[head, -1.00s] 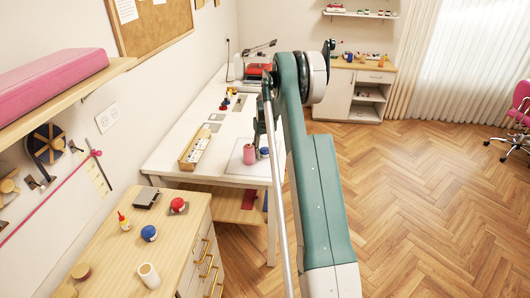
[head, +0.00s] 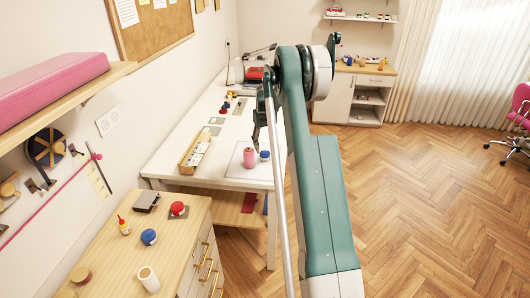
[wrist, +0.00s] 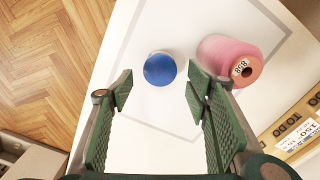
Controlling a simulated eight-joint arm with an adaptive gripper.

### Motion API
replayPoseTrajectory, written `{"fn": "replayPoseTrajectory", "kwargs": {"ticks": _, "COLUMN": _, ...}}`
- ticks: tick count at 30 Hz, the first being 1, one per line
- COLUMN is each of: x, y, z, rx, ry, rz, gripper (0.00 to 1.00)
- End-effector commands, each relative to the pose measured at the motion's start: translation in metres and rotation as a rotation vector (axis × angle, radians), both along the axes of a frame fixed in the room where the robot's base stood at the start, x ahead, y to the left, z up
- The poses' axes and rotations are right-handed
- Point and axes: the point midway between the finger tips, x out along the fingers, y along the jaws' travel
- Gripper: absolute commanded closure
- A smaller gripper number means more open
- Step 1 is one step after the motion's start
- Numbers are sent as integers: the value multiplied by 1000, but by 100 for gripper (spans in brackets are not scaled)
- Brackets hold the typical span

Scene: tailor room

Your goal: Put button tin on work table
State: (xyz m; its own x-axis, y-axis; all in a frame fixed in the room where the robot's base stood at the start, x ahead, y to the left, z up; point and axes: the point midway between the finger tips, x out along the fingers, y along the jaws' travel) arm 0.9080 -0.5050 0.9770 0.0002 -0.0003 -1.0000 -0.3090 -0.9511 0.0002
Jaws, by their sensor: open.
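A small round container with a blue top (head: 265,155), which looks like the button tin, stands on the white work table (head: 226,135) near its front right corner. In the wrist view its round blue top (wrist: 160,69) shows just ahead of my fingertips, a little left of a pink thread spool (wrist: 230,58). My gripper (wrist: 158,92) is open and empty above the table, with clear space between its fingers and the blue top. In the head view my gripper is partly hidden by my arm.
The pink spool (head: 249,157) stands close beside the blue-topped container. A wooden box of cards (head: 195,152) lies to the left. A wooden drawer cabinet (head: 190,235) in front holds a blue ball-like item (head: 148,237), a red one and a glue bottle.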

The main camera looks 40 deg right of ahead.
Motion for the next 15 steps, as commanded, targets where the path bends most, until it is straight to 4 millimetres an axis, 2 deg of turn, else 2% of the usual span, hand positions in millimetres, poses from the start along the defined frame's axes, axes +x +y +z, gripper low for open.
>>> {"fn": "replayPoseTrajectory", "kwargs": {"ticks": 6, "x": 0, "y": 0, "z": 34, "rx": 0, "ry": 0, "rz": 0, "gripper": 52}}
{"fn": "replayPoseTrajectory", "kwargs": {"ticks": 15, "x": 0, "y": 0, "z": 58, "rx": 0, "ry": 0, "rz": 0, "gripper": 52}}
